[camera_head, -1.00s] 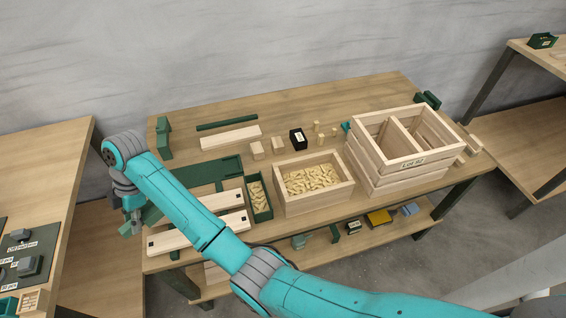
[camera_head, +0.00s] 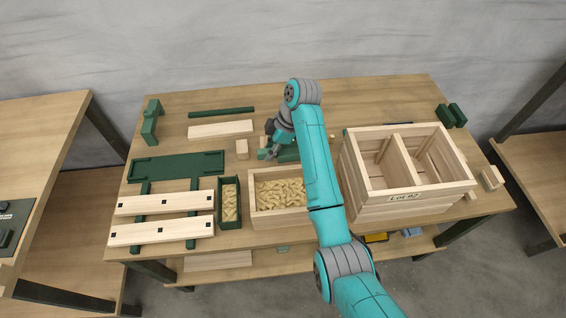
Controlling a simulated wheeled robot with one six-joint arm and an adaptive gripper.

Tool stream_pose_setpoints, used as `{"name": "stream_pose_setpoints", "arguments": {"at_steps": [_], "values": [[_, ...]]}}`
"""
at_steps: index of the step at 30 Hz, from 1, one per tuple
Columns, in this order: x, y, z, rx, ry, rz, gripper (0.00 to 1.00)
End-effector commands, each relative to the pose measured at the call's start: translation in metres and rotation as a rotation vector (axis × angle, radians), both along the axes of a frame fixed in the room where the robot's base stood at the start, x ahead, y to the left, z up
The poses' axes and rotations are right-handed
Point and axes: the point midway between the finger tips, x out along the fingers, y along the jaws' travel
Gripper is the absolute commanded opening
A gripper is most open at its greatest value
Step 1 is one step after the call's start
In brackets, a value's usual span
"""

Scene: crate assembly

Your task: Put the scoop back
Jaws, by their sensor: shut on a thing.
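My gripper (camera_head: 267,152) is shut on a green thing (camera_head: 288,154), which looks like the scoop. It is over the back middle of the bench, just behind the wooden box (camera_head: 251,206) of pale, small pieces. My forearm hides part of the green thing, so its full shape and whether it touches the bench cannot be told. A narrow green bin (camera_head: 231,225) with similar pale pieces stands left of the wooden box.
A large slatted crate (camera_head: 403,202) with a divider stands at right. Slatted boards (camera_head: 160,232) and a green jig (camera_head: 178,167) lie at left. A small wooden block (camera_head: 242,149) stands left of my gripper.

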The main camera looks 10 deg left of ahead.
Motion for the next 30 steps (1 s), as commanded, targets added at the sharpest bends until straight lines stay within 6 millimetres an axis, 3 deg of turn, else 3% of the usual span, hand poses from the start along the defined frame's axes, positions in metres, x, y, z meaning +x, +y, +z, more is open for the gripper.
{"name": "stream_pose_setpoints", "arguments": {"at_steps": [4, 11, 18, 30], "values": [[-0.001, 0.000, -0.026, -0.001, 0.002, 0.001, 0.00], [0.000, 0.000, -0.043, 0.000, 0.000, 0.000, 0.00], [0.000, 0.000, -0.072, 0.000, 0.001, -0.001, 0.00], [0.000, 0.000, -0.079, 0.000, 0.000, 0.000, 0.00]]}}
